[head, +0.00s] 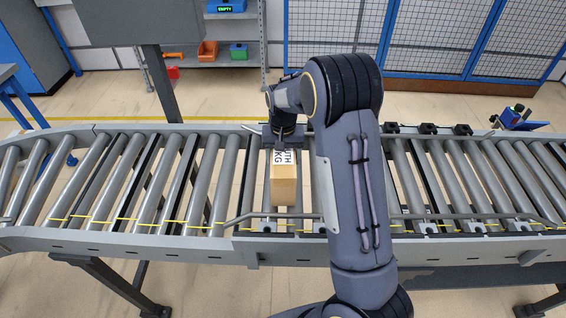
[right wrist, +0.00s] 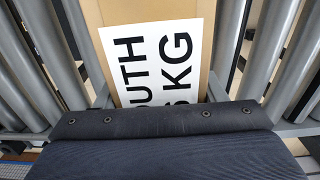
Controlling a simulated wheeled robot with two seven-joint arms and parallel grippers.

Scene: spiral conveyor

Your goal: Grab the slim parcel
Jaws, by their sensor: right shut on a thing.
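The slim parcel (head: 284,187) is a narrow brown cardboard box with a white label on top, on the roller conveyor in the middle of the head view. In the right wrist view the parcel (right wrist: 202,10) shows its label with black letters reading "UTH" and "KG". My right gripper (head: 283,140) is at the parcel's far end and shut on it. Its fingertips are partly hidden in the head view by the wrist; in the right wrist view the dark gripper body covers the label's lower part. My left gripper is not in view.
The roller conveyor (head: 150,236) runs across the view, with a thin guide rail (head: 420,217) along its near side. A grey post (head: 161,85) stands behind it at the left. Shelves with coloured bins (head: 207,51) and mesh fencing stand at the back.

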